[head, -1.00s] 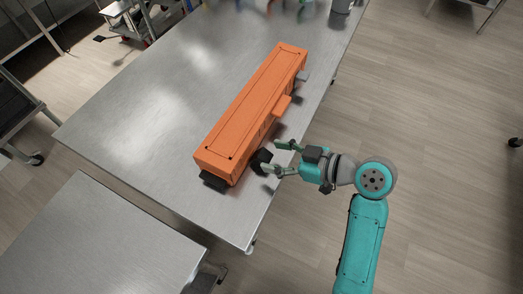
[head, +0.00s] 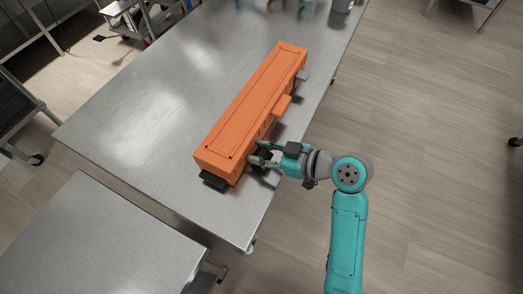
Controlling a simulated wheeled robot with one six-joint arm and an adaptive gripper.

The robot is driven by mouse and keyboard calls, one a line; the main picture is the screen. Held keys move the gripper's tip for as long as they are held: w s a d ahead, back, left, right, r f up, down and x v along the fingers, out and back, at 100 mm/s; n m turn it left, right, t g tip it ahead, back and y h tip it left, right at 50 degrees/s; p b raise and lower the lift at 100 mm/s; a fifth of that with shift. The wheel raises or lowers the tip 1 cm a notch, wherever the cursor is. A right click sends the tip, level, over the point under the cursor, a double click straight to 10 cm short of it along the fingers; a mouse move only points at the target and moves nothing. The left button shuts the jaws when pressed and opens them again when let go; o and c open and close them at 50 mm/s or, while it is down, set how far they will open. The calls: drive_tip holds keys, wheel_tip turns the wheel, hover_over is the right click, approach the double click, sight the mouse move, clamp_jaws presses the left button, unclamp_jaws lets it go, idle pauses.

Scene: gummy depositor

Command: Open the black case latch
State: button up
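The long orange case (head: 243,108) lies diagonally on the metal table, its lid closed. A black latch (head: 262,155) sits low on its right side near the front end, mostly hidden by my gripper. My gripper (head: 253,152) reaches in from the right at this spot, with its fingertips close against the case side.
An orange block (head: 282,105) sticks out from the case's right side, farther back. The metal table (head: 140,115) is clear to the left of the case. A second metal table (head: 90,240) stands at lower left. Open floor lies to the right.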

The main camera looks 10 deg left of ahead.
drive_tip(key=shift+f, duration=0.1)
drive_tip(key=shift+s+d+f+t+y, duration=0.1)
drive_tip(key=shift+d+f+t+y, duration=0.15)
drive_tip(key=shift+y, duration=0.4)
drive_tip(key=shift+s+d+f+t+y, duration=0.15)
drive_tip(key=shift+t+y, duration=0.1)
drive_tip(key=shift+y, duration=0.4)
drive_tip(key=shift+d+f+t+y, duration=0.15)
drive_tip(key=shift+f+t+y, duration=0.1)
drive_tip(key=shift+y, duration=0.5)
drive_tip(key=shift+d+f+t+y, duration=0.15)
drive_tip(key=shift+t+y, duration=0.1)
drive_tip(key=shift+y, duration=0.5)
drive_tip(key=o, duration=1.2)
drive_tip(key=shift+c, duration=0.2)
drive_tip(key=shift+d, duration=0.1)
drive_tip(key=v, duration=1.1)
drive_tip(key=shift+d+f, duration=0.2)
drive_tip(key=shift+d, duration=0.15)
drive_tip(key=shift+s, duration=0.2)
